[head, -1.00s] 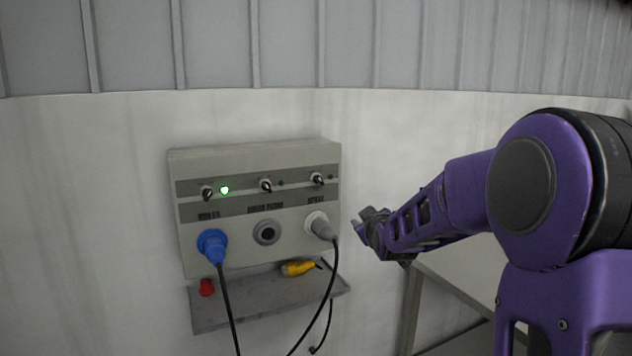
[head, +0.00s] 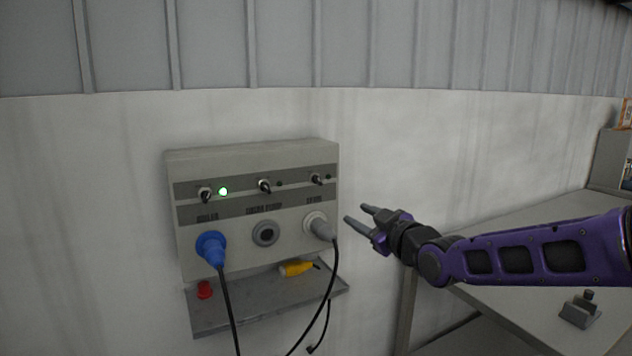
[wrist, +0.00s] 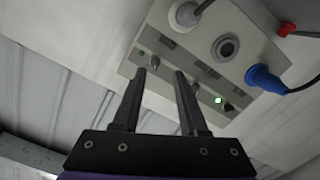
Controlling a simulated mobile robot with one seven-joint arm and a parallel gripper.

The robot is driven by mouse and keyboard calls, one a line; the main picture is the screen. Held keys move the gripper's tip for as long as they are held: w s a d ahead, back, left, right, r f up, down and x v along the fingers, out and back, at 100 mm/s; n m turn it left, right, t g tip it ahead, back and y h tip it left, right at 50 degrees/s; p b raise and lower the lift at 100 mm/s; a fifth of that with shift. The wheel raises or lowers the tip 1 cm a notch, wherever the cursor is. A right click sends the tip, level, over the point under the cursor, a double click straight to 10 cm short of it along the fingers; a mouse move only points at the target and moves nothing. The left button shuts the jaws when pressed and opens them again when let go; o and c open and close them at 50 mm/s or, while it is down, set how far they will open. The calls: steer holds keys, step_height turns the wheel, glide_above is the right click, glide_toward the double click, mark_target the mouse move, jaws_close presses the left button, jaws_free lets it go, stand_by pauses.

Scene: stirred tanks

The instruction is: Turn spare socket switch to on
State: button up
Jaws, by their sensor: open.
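A grey socket panel (head: 260,160) is on the white wall, with a row of three toggle switches above three sockets. The label under the right switch is blurred and seems to read "SPARE". That right switch (head: 316,179) stands above a grey plug (head: 320,228); a dark lamp is beside it. My gripper (head: 355,212) is open and empty, just right of the panel, apart from it. In the wrist view my gripper (wrist: 160,74) points at the panel (wrist: 172,62), its fingers overlapping the panel's lower edge. The right switch (wrist: 140,53) shows near the left fingertip.
The left switch (head: 205,195) has a lit green lamp (head: 223,191) and a blue plug (head: 211,249) below. The middle socket (head: 265,233) is empty. A shelf (head: 250,312) holds a yellow connector (head: 296,268) and a red piece (head: 205,290). A table (head: 520,235) stands right.

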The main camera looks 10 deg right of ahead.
step_height(320, 180, up, 3)
steer(key=s, duration=0.2)
steer(key=b, duration=0.3)
glide_toward(319, 179)
steer(key=shift+n+t+y, duration=0.3)
steer(key=shift+n+t, duration=0.1)
steer(key=x, duration=0.8)
steer(key=shift+w+f, duration=0.1)
steer(key=shift+f, duration=0.3)
jaws_close()
